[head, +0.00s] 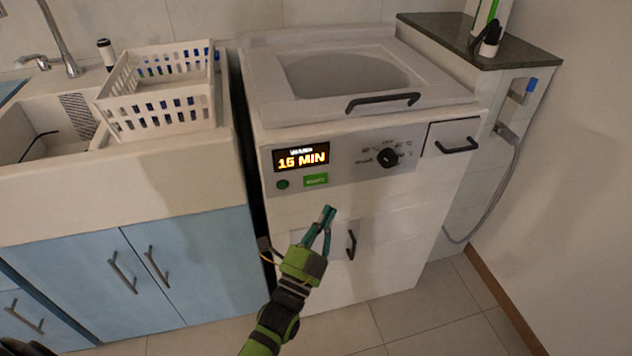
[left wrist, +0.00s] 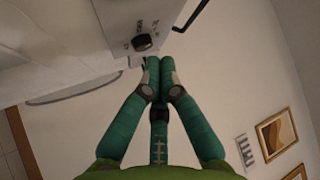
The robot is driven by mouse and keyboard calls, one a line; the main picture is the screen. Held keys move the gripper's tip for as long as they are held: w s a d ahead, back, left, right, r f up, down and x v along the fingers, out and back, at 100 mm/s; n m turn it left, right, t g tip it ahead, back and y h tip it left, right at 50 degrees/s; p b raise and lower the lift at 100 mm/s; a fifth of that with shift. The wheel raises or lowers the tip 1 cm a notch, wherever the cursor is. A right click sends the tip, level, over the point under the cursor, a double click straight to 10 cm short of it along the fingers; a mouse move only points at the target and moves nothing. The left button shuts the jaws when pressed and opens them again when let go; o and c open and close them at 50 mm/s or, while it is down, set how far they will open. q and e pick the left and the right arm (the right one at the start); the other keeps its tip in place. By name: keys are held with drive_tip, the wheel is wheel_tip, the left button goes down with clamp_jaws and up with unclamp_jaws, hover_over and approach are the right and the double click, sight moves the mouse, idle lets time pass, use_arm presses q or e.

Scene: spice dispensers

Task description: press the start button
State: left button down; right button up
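The white washing machine (head: 350,235) has a control panel with a lit display (head: 301,157) reading 15 MIN. A green rectangular button (head: 316,181) sits below the display; its small lettering is too blurred to read surely. A round dark green button (head: 282,184) is to its left. A black knob (head: 387,158) is on the right, and it also shows in the left wrist view (left wrist: 143,43). My left gripper (head: 328,213) appears just below the green rectangular button in the picture, its fingertips together and empty (left wrist: 158,66). Contact with the panel is not visible. My right gripper is out of view.
The machine's lid has a black handle (head: 383,101), and a drawer handle (head: 457,145) is at the panel's right. A white basket (head: 160,90) stands by the sink at left. Blue cabinets (head: 200,260) are beside the machine. A dark shelf (head: 480,40) is at right.

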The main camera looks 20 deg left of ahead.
sight(321, 175)
use_arm(q)
drive_tip(key=shift+w+a+b, duration=0.4)
drive_tip(key=shift+w+a, duration=0.3)
drive_tip(key=shift+w, duration=0.3)
drive_tip(key=shift+w+a+b, duration=0.4)
drive_tip(key=shift+w+a, duration=0.25)
drive_tip(key=shift+w, duration=0.35)
drive_tip(key=shift+w+a+b, duration=0.4)
drive_tip(key=shift+w+a, duration=0.3)
drive_tip(key=shift+w, duration=0.3)
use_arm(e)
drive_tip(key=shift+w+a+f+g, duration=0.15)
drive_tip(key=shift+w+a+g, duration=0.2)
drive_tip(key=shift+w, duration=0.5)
use_arm(q)
drive_tip(key=shift+w, duration=0.1)
drive_tip(key=shift+w+a, duration=0.2)
drive_tip(key=shift+w, duration=0.05)
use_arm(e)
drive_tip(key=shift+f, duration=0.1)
use_arm(q)
drive_tip(key=shift+w+a, duration=0.25)
drive_tip(key=shift+w, duration=0.05)
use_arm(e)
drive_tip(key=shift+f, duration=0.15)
use_arm(q)
drive_tip(key=shift+s+d, duration=0.45)
drive_tip(key=shift+s, duration=0.2)
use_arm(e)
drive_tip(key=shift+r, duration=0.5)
